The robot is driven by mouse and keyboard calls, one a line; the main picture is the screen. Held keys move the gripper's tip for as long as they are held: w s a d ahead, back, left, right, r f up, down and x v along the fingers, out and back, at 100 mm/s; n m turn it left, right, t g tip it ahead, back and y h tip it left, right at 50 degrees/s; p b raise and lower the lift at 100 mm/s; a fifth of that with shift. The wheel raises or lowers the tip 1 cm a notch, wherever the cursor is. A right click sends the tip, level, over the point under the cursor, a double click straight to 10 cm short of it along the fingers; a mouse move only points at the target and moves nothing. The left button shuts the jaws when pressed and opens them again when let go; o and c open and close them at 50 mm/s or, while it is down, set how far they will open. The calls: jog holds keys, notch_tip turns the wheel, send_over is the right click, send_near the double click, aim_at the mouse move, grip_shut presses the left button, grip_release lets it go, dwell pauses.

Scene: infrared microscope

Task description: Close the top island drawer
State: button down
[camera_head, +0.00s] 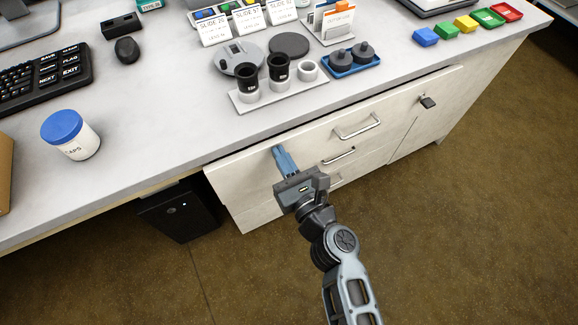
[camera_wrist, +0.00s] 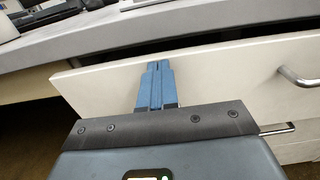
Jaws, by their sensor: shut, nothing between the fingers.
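The top island drawer (camera_head: 239,171) has a pale front and stands slightly out from under the counter, with a dark gap behind its top edge. Its front also fills the middle of the wrist view (camera_wrist: 225,75). Its metal bar handle (camera_head: 358,127) is to the right of my gripper and shows at the right edge of the wrist view (camera_wrist: 298,77). My gripper (camera_head: 278,150) has its blue fingers together and empty, at the left part of the drawer front, near its top edge. The fingertips (camera_wrist: 157,66) overlap the front; I cannot tell if they touch it.
Lower drawer handles (camera_head: 339,156) sit below the top drawer. A cabinet door with a dark lock (camera_head: 428,102) is to the right. A black computer case (camera_head: 178,211) stands under the counter at left. The counter (camera_head: 185,122) holds a blue-lidded jar (camera_head: 70,134) and a holder tray (camera_head: 277,91).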

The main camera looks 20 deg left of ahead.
aim_at(272, 141)
dwell(0.3)
jog(key=b+x, duration=0.1)
jog(key=x, duration=0.3)
jog(key=shift+w+a+r, duration=0.15)
jog(key=shift+w+a, duration=0.15)
